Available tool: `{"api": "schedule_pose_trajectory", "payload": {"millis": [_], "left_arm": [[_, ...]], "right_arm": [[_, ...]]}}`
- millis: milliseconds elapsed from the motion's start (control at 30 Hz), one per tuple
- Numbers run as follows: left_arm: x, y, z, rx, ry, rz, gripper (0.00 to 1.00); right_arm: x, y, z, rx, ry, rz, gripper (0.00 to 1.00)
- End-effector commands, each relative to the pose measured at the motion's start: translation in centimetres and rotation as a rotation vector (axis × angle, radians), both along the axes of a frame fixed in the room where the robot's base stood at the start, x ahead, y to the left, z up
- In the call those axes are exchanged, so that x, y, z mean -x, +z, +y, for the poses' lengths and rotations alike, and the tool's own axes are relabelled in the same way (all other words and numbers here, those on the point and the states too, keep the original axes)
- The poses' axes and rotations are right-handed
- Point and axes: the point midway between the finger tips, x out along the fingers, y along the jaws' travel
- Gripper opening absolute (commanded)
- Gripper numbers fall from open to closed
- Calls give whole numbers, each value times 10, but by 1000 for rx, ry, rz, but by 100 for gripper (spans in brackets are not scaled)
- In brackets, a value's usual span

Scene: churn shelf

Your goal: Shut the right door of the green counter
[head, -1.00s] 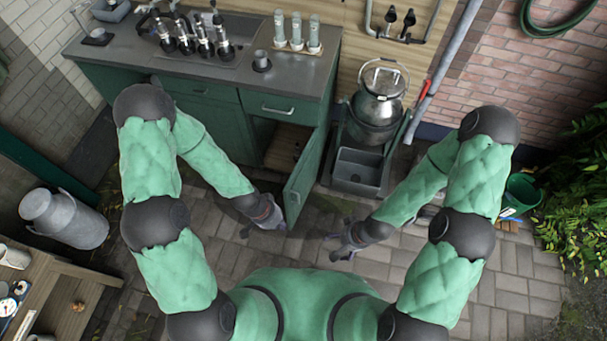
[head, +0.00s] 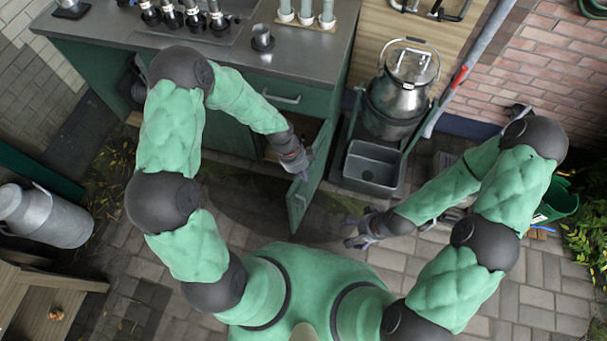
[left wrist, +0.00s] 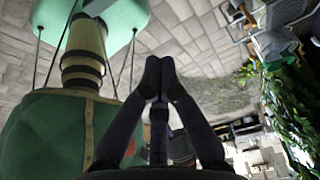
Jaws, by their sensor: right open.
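The green counter (head: 90,62) stands at the back left with a grey top. Its right door (head: 300,203) stands open, swung out toward me, and shows nearly edge-on in the head view. The opening behind it is partly hidden by my left arm. My left gripper (head: 302,172) is at the inner, left side of the door, close to it; I cannot tell whether they touch. In the left wrist view its fingertips (left wrist: 158,78) meet with nothing visible between them. My right gripper (head: 356,236) is open and empty, right of the door's free edge.
A metal churn (head: 398,95) and a grey basin (head: 371,168) stand right of the door. Cups and bottles stand on the countertop. Another churn (head: 45,215) is at the left, near a wooden table (head: 40,285). Paved floor lies clear around the door.

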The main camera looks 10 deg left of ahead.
Motion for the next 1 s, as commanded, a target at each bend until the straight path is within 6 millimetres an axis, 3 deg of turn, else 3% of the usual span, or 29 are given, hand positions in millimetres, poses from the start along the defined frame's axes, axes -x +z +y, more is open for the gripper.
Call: {"api": "schedule_pose_trajectory", "payload": {"millis": [467, 533, 700, 1000], "left_arm": [[6, -86, -28, 0, 2, 4, 0], [2, -81, -13, 0, 9, 0, 0], [0, -80, 5, 1, 5, 2, 0], [-2, -79, 12, 1, 3, 1, 0]], "right_arm": [[0, -31, 0, 0, 0, 0, 81], [0, -33, 0, 0, 0, 0, 81], [0, -37, 0, 0, 0, 0, 81], [0, -38, 0, 0, 0, 0, 81]]}}
